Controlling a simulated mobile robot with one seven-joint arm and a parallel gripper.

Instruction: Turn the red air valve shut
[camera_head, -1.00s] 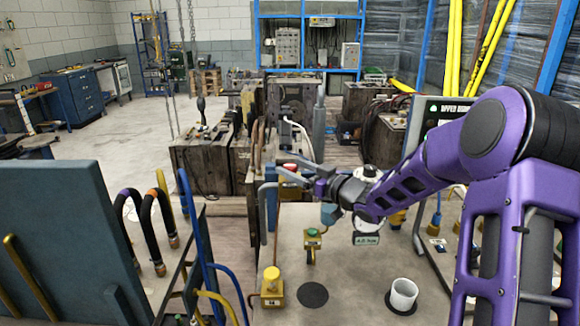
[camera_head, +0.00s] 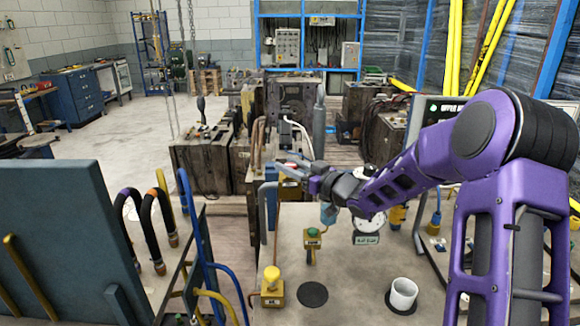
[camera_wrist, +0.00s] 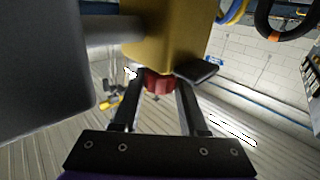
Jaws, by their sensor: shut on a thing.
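The red air valve (camera_wrist: 160,80) is a red knob under a yellow block (camera_wrist: 165,40) in the wrist view. My gripper (camera_wrist: 160,82) has one finger on each side of the knob and is shut on it. The inner faces of the contact are partly hidden. In the head view my gripper (camera_head: 288,164) reaches left over the bench's far left part, at a yellow block (camera_head: 290,190). There the knob is mostly hidden by the fingers.
A dark panel (camera_head: 65,240) and hoses (camera_head: 150,225) stand left.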

